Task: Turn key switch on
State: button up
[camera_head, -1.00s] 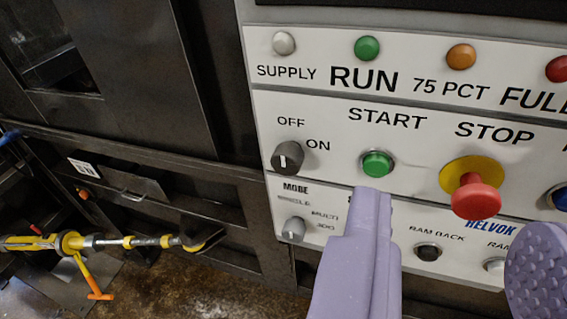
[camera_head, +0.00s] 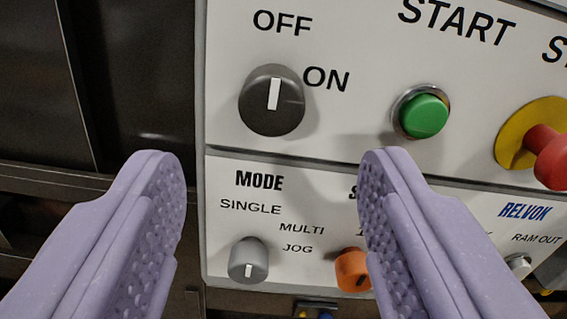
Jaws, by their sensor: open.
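The key switch is a dark round knob (camera_head: 270,112) with a white pointer mark, on the white control panel (camera_head: 330,150). The words OFF and ON are printed above it and to its upper right. The white mark stands nearly upright, toward the OFF label. My gripper (camera_head: 270,165) is open and empty, with one lilac finger at the left and one at the right. The knob appears between the two fingers in the picture, a little above the fingertips. The fingers do not appear to touch it.
A green START button (camera_head: 424,114) is right of the knob. A red stop button (camera_head: 552,158) on a yellow base is farther right. A grey MODE knob (camera_head: 248,260) and an orange knob (camera_head: 353,270), partly hidden by the right finger, are below. Dark metal (camera_head: 120,70) lies left.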

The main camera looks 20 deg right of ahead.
aim_at(272, 110)
jog(key=x, duration=0.7)
jog(key=shift+w+f+b, duration=0.1)
jog(key=shift+w+b, duration=0.1)
jog(key=shift+b, duration=0.1)
jog(key=shift+c, duration=0.2)
jog(key=c, duration=1)
